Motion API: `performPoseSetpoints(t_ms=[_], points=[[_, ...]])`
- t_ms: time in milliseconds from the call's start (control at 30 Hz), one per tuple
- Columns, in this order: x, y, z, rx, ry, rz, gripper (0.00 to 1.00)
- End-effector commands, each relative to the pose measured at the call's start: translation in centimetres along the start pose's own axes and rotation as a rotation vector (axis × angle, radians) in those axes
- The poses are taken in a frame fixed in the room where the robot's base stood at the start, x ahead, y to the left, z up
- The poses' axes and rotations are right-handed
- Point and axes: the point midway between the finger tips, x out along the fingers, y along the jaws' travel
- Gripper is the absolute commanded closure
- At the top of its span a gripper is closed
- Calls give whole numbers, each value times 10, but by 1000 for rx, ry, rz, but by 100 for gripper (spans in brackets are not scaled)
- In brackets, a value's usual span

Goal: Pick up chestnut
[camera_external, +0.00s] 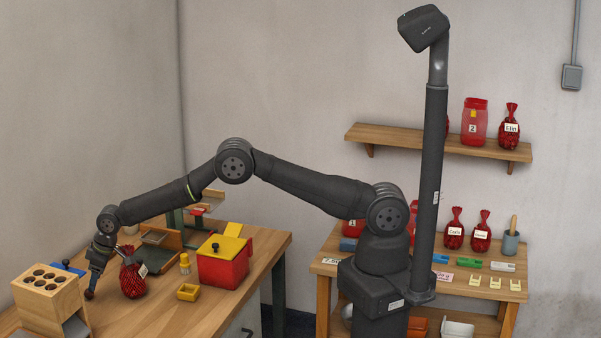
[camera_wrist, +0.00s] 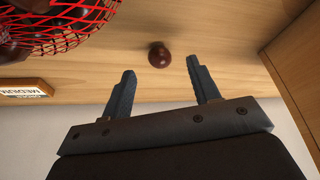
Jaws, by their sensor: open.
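A single brown chestnut (camera_wrist: 159,55) lies on the wooden table top in the wrist view. My gripper (camera_wrist: 160,80) is open, its two dark fingers spread apart. The chestnut shows between the fingertips, a little beyond them in the picture, and I cannot tell how far off it is. In the external view my gripper (camera_external: 90,284) points down near the table's left part, and the chestnut shows as a small brown spot (camera_external: 89,295) at the fingertips. Nothing is seen held.
A red net bag of chestnuts (camera_external: 133,278) with a label stands close beside my gripper; it also shows in the wrist view (camera_wrist: 62,28). A wooden block with holes (camera_external: 48,292) stands to the left.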

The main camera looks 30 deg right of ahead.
Motion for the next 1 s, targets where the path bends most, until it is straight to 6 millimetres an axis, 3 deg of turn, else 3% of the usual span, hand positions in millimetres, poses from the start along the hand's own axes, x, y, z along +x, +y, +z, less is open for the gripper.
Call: performPoseSetpoints(t_ms=[467, 833, 1000], points=[[46, 2, -2, 0, -1, 0, 44], [52, 2, -2, 0, 0, 0, 44], [52, 2, -2, 0, 0, 0, 76]])
